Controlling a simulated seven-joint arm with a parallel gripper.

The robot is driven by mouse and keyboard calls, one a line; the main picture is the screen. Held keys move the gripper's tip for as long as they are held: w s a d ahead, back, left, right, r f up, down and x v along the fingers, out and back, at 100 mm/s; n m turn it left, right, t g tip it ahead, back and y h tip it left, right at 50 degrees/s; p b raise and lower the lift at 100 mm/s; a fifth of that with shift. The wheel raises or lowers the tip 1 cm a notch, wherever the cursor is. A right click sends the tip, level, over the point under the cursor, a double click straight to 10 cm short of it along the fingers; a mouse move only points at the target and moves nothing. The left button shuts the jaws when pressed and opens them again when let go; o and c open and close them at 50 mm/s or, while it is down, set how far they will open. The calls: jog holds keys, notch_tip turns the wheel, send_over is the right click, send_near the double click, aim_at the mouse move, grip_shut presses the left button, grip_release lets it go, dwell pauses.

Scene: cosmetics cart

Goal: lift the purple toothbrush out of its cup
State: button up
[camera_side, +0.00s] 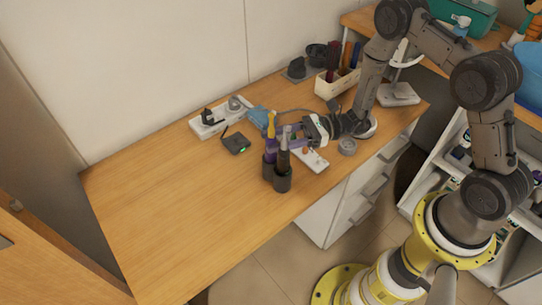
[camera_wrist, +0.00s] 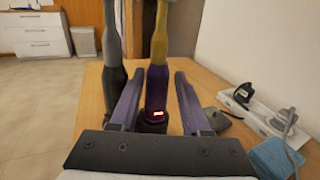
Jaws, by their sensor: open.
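The purple toothbrush has a purple handle with a small lit display (camera_wrist: 157,100) and a yellow upper part (camera_side: 271,125). It stands upright in a dark cup (camera_side: 269,168), whose rim shows below the handle in the wrist view (camera_wrist: 152,126). My gripper (camera_side: 273,139) has purple fingers, open on either side of the handle in the wrist view (camera_wrist: 160,80). A gap shows on each side; whether either finger touches cannot be told. A grey toothbrush (camera_wrist: 112,35) stands beside it in another dark cup (camera_side: 283,182), close to my left finger.
A small black box (camera_side: 236,143), a blue cloth (camera_side: 259,117) and a white power strip (camera_side: 208,127) lie behind. A white strip-like object (camera_side: 314,160) lies right of the cups. The left part of the wooden tabletop (camera_side: 160,210) is clear.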

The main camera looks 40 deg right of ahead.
jog(key=x, duration=0.4)
jog(key=shift+s+a, duration=0.1)
jog(key=shift+a, duration=0.1)
grip_shut()
jog(key=shift+r, duration=0.1)
dwell(1.1)
